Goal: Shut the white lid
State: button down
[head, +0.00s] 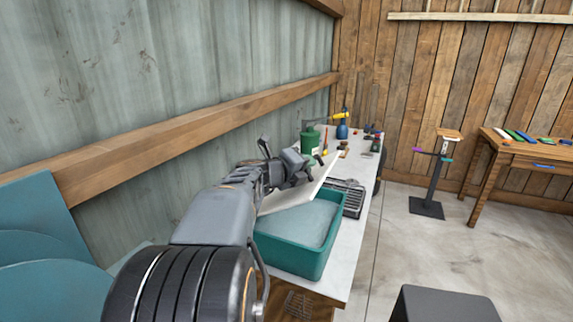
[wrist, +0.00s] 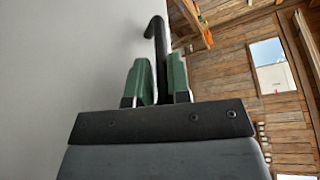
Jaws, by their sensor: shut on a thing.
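The white lid (head: 322,177) stands tilted up at the back left edge of a teal box (head: 296,262), and the box is open at the top. The inside of the box looks pale and empty. My gripper (head: 313,166) is at the lid's upper part, with my arm reaching over from the left and covering some of the lid. In the wrist view, my gripper's green fingers (wrist: 158,85) are closed around a black hooked handle (wrist: 157,38). The lid's pale face (wrist: 60,70) fills the left of that view.
The box stands at the near end of a long white bench (head: 352,215). A metal rack (head: 350,198) is just behind the box. A green canister (head: 310,140), a blue bottle (head: 342,130) and small tools stand farther back. A wooden wall rail runs along the left.

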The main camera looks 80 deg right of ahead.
jog(key=s+a+f+m+t+b, duration=0.1)
jog(key=s+f+m+b, duration=0.3)
jog(key=f, duration=0.7)
jog(key=shift+s+f+m+t+y+b, duration=0.4)
jog(key=shift+s+t+b, duration=0.4)
jog(key=shift+s+b, duration=0.5)
jog(key=shift+a+f, duration=0.1)
jog(key=c, duration=1.1)
grip_release()
jog(key=shift+c, duration=0.2)
jog(key=shift+w, duration=0.1)
jog(key=p+v, duration=0.4)
jog(key=v, duration=0.9)
jog(key=shift+a+r, duration=0.25)
jog(key=shift+a, duration=0.1)
